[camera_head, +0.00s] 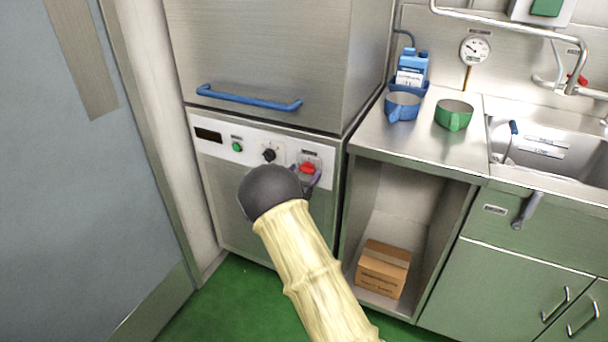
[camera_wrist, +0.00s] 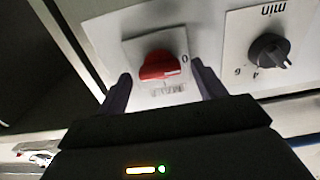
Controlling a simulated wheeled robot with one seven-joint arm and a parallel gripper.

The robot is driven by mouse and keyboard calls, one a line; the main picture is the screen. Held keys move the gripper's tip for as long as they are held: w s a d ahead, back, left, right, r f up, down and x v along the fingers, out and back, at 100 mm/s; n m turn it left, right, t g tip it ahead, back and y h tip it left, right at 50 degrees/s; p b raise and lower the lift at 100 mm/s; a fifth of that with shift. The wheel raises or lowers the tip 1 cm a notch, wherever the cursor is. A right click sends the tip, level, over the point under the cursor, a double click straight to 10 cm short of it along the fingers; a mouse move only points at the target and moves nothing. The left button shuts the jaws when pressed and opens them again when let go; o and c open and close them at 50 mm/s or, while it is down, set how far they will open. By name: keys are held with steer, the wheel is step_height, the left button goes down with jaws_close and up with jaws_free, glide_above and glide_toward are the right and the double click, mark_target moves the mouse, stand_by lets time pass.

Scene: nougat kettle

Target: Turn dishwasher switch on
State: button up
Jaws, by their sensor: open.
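The dishwasher (camera_head: 231,200) is a steel unit with a white control panel on its front. A red rotary switch (camera_head: 306,168) sits at the right end of the panel on a square plate. In the wrist view the red switch (camera_wrist: 159,65) shows its knob, with a "0" mark to its right and blurred lettering below. My gripper (camera_wrist: 160,85) is open, one finger on each side of the switch plate. I cannot tell whether either finger touches the knob. In the head view my dark wrist hides part of the gripper, and a finger (camera_head: 313,181) shows just below right of the switch.
A black timer dial (camera_head: 269,154) and a green button (camera_head: 237,147) are left of the switch. A blue handle (camera_head: 249,98) crosses the hood above. The steel counter (camera_head: 385,137) with a blue mug (camera_head: 403,107) and a green mug (camera_head: 453,115) stands to the right.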

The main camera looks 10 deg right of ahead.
steer(key=shift+w+d, duration=0.3)
steer(key=shift+w, duration=0.1)
steer(key=c, duration=1)
